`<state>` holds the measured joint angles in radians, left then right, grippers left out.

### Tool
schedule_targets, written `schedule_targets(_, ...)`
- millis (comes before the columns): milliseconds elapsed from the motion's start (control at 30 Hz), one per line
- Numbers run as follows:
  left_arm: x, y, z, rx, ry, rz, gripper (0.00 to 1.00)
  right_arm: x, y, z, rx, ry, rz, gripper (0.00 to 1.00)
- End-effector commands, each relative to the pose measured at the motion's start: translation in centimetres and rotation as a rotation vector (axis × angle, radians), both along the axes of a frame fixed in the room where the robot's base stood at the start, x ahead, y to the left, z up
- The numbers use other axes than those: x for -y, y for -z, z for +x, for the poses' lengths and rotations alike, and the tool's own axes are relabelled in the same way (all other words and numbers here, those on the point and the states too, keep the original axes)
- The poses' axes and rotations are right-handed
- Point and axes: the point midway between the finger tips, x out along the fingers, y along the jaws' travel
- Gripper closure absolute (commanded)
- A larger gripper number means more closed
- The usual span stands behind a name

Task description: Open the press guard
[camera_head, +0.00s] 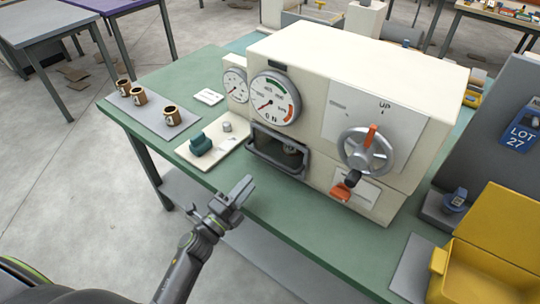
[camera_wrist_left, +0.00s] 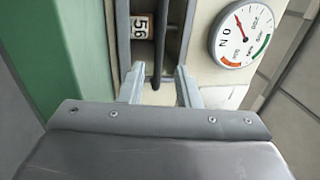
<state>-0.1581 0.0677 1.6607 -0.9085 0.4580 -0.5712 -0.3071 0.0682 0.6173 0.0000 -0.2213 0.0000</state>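The press guard (camera_head: 277,168) is a dark-framed panel low on the front of the cream press (camera_head: 340,90), with a dark bar along its lower edge. It looks closed over the opening, and a small round part shows behind it. My left gripper (camera_head: 240,190) is in front of the press, below and left of the guard. In the left wrist view my left gripper (camera_wrist_left: 159,85) is open, its fingers apart with the dark guard bar (camera_wrist_left: 158,45) in line between them. I cannot tell whether they touch it. My right gripper is not in view.
A handwheel (camera_head: 366,152) with an orange grip and an orange-tipped lever (camera_head: 341,191) are right of the guard. Gauges (camera_head: 275,98) sit above it. A teal block (camera_head: 200,144) lies on a pale board at left. A yellow bin (camera_head: 490,260) stands at right.

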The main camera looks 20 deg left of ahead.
Motion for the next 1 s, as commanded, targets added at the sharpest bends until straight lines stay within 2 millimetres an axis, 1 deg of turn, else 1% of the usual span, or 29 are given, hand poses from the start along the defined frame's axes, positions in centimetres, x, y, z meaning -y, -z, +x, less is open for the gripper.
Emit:
schedule_targets(33, 0.4, -0.5, 1.1, 0.002, 0.001, -0.001, 0.7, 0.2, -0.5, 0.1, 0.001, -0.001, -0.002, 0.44)
schedule_targets(300, 2.3, -1.4, 6.3, 0.0, 0.0, -0.002, 0.7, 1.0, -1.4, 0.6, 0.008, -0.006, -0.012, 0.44)
schedule_targets(400, 2.8, -1.7, 7.8, -0.001, 0.0, -0.002, 0.7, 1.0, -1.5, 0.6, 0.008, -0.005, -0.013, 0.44)
schedule_targets(500, 3.2, -1.8, 8.8, -0.001, 0.0, -0.003, 0.7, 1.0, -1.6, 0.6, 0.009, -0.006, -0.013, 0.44)
schedule_targets(700, 3.6, -1.9, 9.8, -0.002, -0.002, -0.002, 0.7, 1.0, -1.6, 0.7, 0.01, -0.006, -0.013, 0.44)
schedule_targets(967, 3.6, -1.9, 9.9, -0.003, -0.002, -0.002, 0.7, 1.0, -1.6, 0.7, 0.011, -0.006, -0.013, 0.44)
schedule_targets(1000, 3.6, -1.9, 9.9, -0.003, -0.002, -0.002, 0.75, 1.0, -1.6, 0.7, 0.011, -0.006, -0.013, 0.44)
